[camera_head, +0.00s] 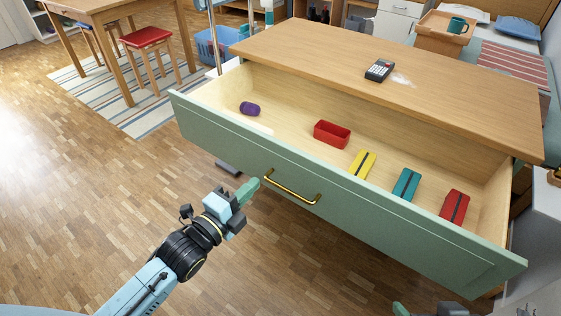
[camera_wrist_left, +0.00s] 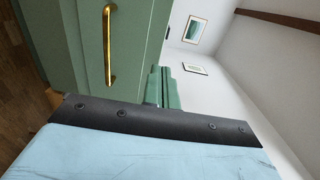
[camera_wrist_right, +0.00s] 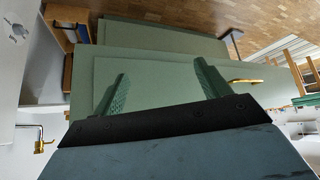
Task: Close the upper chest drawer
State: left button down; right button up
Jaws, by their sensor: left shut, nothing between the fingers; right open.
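The upper chest drawer (camera_head: 340,190) is pulled far out, with a pale green front and a brass handle (camera_head: 291,192). The handle also shows in the left wrist view (camera_wrist_left: 110,45) and in the right wrist view (camera_wrist_right: 244,81). My left gripper (camera_head: 248,190) is shut and empty, just left of the handle in the head view; I cannot tell whether it touches the front. My right gripper (camera_wrist_right: 160,85) is open and empty, facing the green front; only its tip shows at the bottom edge of the head view.
The drawer holds a purple cylinder (camera_head: 250,108), a red box (camera_head: 332,134), and yellow, teal and red blocks. A calculator (camera_head: 380,70) lies on the wooden top (camera_head: 330,55). Bare wooden floor (camera_head: 90,190) lies in front. A red-topped stool (camera_head: 146,38) stands at the back left.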

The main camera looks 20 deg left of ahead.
pick_arm(q)
jog(key=b, duration=0.2)
send_near(287, 151)
jog(key=w, duration=0.2)
jog(key=b+x, duration=0.1)
jog(key=x, duration=0.1)
jog(key=b+x, duration=0.1)
jog(key=x, duration=0.1)
jog(key=shift+d+f, duration=0.15)
jog(key=shift+d, duration=0.25)
jog(key=shift+w+d, duration=0.1)
jog(key=shift+w, duration=0.25)
pick_arm(e)
jog(key=w+a+r+t+y, duration=0.2)
jog(key=w+r+t, duration=0.1)
jog(key=r+t, duration=0.3)
jog(key=w+a+r+t+y, duration=0.2)
jog(key=r+t, duration=0.4)
jog(key=r, duration=0.3)
jog(key=shift+w+a+r+n, duration=0.4)
jog(key=shift+w+a, duration=0.3)
jog(key=shift+w, duration=0.55)
